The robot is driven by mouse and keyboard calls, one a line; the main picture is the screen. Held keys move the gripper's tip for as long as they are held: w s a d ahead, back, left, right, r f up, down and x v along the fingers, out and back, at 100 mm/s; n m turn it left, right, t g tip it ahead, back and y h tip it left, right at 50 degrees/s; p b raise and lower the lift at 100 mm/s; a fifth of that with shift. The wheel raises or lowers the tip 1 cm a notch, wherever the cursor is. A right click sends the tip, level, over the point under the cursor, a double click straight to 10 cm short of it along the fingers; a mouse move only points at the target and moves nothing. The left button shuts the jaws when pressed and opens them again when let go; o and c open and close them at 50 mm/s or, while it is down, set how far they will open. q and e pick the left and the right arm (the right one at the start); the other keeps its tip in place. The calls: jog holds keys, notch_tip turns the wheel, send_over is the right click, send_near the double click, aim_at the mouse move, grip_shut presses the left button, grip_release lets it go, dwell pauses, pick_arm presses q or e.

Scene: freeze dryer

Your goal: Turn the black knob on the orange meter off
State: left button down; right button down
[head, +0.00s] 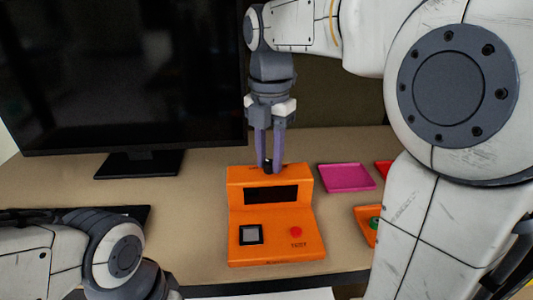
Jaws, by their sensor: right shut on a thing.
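The orange meter (275,228) stands on the desk in the middle of the head view. Its front has a dark display (271,195), a grey square (251,235) and a red button (296,231). My right gripper (270,165) points down at the meter's top edge. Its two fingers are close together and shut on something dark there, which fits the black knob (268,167). The knob is mostly hidden between the fingers, so its setting cannot be seen. My left arm shows at the lower left, but its gripper is not in the picture.
A large black monitor (120,75) stands at the back left on its base (139,164). A magenta tray (346,177) lies right of the meter. A red thing (383,168) and an orange tray (364,226) with a green item are partly hidden by my right arm.

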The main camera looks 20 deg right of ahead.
aim_at(269, 162)
jog(key=shift+w+r, duration=0.1)
jog(key=shift+w, duration=0.05)
jog(key=c, duration=0.6)
grip_release()
notch_tip(269, 162, up, 10)
jog(key=shift+r+p, duration=0.2)
jog(key=shift+p, duration=0.75)
